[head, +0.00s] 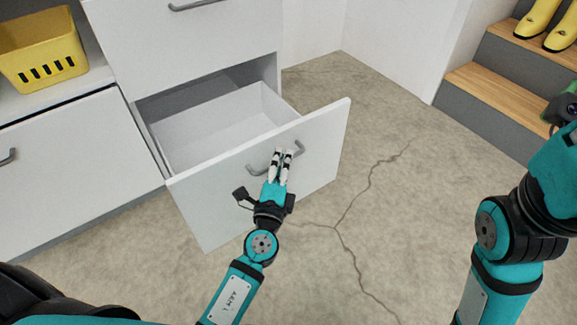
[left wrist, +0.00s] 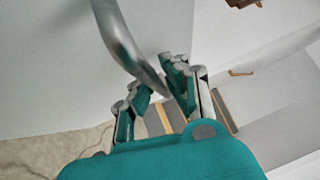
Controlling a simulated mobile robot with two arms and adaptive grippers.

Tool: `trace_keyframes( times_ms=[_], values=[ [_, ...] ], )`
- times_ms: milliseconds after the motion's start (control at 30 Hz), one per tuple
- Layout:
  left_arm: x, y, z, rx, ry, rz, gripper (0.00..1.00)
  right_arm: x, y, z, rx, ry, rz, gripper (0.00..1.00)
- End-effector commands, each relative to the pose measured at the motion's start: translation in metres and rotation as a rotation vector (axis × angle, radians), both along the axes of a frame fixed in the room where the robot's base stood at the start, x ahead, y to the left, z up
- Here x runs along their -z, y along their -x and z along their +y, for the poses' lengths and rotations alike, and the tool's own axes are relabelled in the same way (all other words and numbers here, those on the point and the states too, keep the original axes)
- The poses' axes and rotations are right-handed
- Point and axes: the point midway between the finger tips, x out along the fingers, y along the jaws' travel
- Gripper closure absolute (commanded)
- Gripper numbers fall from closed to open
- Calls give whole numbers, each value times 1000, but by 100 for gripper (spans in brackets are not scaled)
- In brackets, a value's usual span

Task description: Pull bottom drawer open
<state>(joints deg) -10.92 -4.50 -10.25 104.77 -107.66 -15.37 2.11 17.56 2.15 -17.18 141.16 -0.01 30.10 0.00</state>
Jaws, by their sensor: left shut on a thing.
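The bottom drawer (head: 322,160) of the white cabinet is pulled well out in the head view. Its inside (head: 215,130) looks empty. Its grey bar handle (head: 290,143) is on the front panel. My left gripper (head: 282,155) is at the handle, with its fingers shut on it. In the left wrist view the handle (left wrist: 122,40) runs down between the fingers (left wrist: 160,85). The fingers hide part of the handle. My right arm shows at the right edge of the head view, and its gripper is not clearly visible.
An upper drawer (head: 200,45) above is closed. A yellow basket (head: 40,50) stands on the left counter over another closed drawer (head: 70,165). Wooden steps (head: 510,85) with yellow boots (head: 538,18) are at the upper right. The cracked floor (head: 370,210) right of the drawer is clear.

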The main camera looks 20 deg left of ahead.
Motion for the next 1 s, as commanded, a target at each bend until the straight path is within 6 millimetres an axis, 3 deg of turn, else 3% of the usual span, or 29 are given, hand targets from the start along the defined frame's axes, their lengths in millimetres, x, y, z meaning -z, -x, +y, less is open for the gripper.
trace_keyframes(
  times_ms=[167, 467, 500, 667, 1000],
  values=[
    [4, -15, 21, -4, -8, 7, 100, 3, -1, 0, 0, 0, 5, 66],
    [5, -15, 22, -5, -4, 10, 100, 0, 0, 0, 1, 1, -4, 66],
    [5, -15, 22, -5, -4, 10, 86, 0, 1, 0, 1, 0, -6, 66],
    [4, -15, 22, -3, -3, 7, 66, -2, 2, 0, 0, 1, -12, 66],
    [3, -11, 20, -2, -3, 4, 66, 0, -1, 0, 0, -2, 2, 66]
  ],
)
